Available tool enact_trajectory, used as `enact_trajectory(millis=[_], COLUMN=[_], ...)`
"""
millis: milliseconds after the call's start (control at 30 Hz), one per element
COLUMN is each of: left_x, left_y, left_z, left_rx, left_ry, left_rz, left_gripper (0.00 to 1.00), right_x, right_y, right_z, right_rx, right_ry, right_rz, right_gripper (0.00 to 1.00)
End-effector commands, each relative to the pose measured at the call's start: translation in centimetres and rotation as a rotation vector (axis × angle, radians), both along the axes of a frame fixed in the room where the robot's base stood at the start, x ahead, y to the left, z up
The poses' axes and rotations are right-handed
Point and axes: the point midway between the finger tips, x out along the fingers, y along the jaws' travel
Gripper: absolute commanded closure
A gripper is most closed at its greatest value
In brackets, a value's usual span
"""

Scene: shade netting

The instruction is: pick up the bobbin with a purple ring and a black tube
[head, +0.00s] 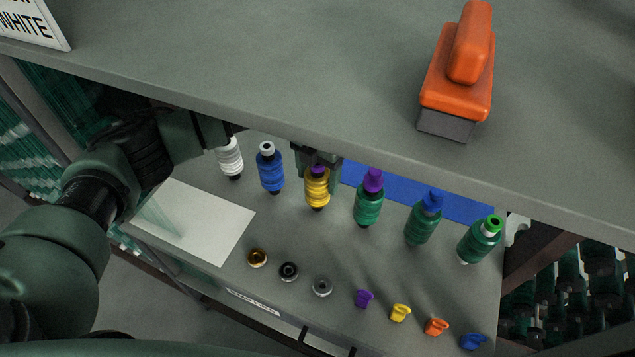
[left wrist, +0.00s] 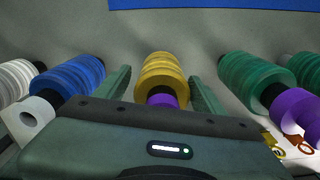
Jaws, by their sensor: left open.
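A yellow bobbin (head: 317,188) with a purple ring stands in a row on the lower shelf; it also shows in the left wrist view (left wrist: 160,73). A green bobbin (head: 367,207) with a purple ring stands to its right, also in the left wrist view (left wrist: 256,78). My right gripper is not in view.
White (head: 230,158) and blue (head: 270,172) bobbins stand left; green bobbins with blue (head: 421,225) and green (head: 479,244) rings stand right. Loose rings and clips (head: 322,287) lie in front, beside a white sheet (head: 205,222). An upper shelf (head: 300,70) overhangs, holding an orange-topped block (head: 457,85).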

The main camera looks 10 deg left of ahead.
Motion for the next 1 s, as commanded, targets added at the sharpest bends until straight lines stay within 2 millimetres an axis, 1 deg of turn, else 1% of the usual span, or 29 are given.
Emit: enact_trajectory(millis=[133, 167, 200, 267, 300, 367, 400, 633, 733, 867, 1000], left_x=[0.0, 0.0, 0.0, 0.0, 0.0, 0.0, 0.0, 0.1, 0.1, 0.2, 0.2], left_y=[0.0, 0.0, 0.0, 0.0, 0.0, 0.0, 0.0, 0.0, -0.1, 0.0, 0.0], left_z=[0.0, 0.0, 0.0, 0.0, 0.0, 0.0, 0.0, 0.2, 0.9, 3.2, 6.1], left_rx=[0.0, 0.0, 0.0, 0.0, 0.0, 0.0, 0.0, -0.001, -0.003, -0.003, -0.002], left_ry=[0.0, 0.0, 0.0, 0.0, 0.0, 0.0, 0.0, -0.002, -0.004, -0.006, -0.007], left_rz=[-0.001, -0.001, -0.001, -0.001, -0.001, -0.001, -0.001, 0.0, -0.001, -0.001, 0.0], left_gripper=[0.31, 0.39, 0.5, 0.67, 0.78, 0.95, 1.0, 1.0, 1.0, 1.0, 1.0], right_x=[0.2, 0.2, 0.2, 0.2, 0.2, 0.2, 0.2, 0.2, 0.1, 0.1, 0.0], right_y=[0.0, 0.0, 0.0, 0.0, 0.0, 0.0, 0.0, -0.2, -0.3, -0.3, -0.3], right_z=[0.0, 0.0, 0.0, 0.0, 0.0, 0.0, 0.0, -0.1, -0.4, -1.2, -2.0], right_rx=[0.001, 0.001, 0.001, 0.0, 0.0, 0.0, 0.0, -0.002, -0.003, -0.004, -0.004], right_ry=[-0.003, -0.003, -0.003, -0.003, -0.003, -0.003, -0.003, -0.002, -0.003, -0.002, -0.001], right_rz=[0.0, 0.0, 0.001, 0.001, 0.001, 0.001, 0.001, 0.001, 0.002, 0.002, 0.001], right_gripper=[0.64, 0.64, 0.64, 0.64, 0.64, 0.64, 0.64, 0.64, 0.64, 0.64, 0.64])
